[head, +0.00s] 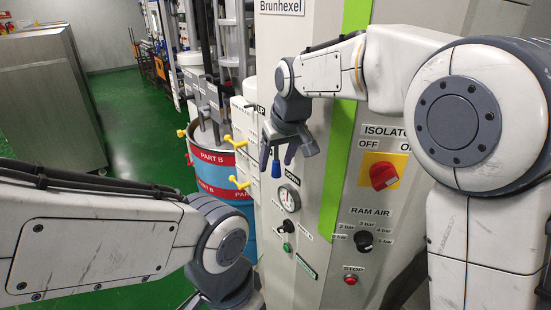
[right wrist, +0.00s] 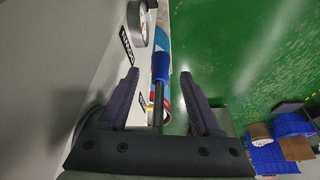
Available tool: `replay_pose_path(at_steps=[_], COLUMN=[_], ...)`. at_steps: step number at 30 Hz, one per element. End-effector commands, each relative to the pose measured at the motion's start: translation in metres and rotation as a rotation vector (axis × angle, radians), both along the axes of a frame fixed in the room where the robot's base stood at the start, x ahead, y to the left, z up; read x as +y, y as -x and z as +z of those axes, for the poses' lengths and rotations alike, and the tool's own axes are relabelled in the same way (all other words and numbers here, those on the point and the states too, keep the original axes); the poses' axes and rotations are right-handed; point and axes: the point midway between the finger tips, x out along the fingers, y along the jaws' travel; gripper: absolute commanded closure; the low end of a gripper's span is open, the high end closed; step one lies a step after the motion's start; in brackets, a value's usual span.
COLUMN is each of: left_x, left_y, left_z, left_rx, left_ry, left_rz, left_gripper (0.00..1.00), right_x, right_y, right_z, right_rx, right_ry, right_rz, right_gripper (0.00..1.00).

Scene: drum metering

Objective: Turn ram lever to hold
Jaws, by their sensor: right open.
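The ram lever is a dark rod with a blue grip (head: 276,170) on the white cabinet's face, under my right gripper in the head view. A DOWN label shows just below it and part of an UP label above; any hold mark is hidden. In the right wrist view the blue grip (right wrist: 160,66) stands between the two fingers, with a gap on each side. My right gripper (head: 277,158) is open with its fingers to either side of the lever; it also shows in the right wrist view (right wrist: 160,76). My left gripper is not visible; only its arm shows.
Below the lever are a pressure gauge (head: 287,197), a black selector knob (head: 287,227) and a green button (head: 287,247). A red isolator switch (head: 383,176), ram air knob (head: 364,240) and red stop button (head: 350,280) sit to the right. A blue drum (head: 212,160) stands left.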

Motion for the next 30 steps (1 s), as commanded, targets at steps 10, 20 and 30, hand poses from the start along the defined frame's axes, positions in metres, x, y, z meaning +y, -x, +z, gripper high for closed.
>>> replay_pose_path(at_steps=[10,20,30], left_x=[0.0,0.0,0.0], left_y=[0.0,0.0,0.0], left_z=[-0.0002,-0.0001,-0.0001], left_rx=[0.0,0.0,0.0], left_ry=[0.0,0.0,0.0], left_rz=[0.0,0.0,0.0], left_gripper=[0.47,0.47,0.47], right_x=[0.0001,0.0004,0.0006], right_y=[0.0003,0.0004,0.0005], right_z=[0.0,0.0003,0.0005], right_rx=[0.001,0.001,0.0], right_ry=[0.0,0.0,-0.001], right_rz=[0.0,0.0,0.0], right_gripper=[1.0,1.0,1.0])
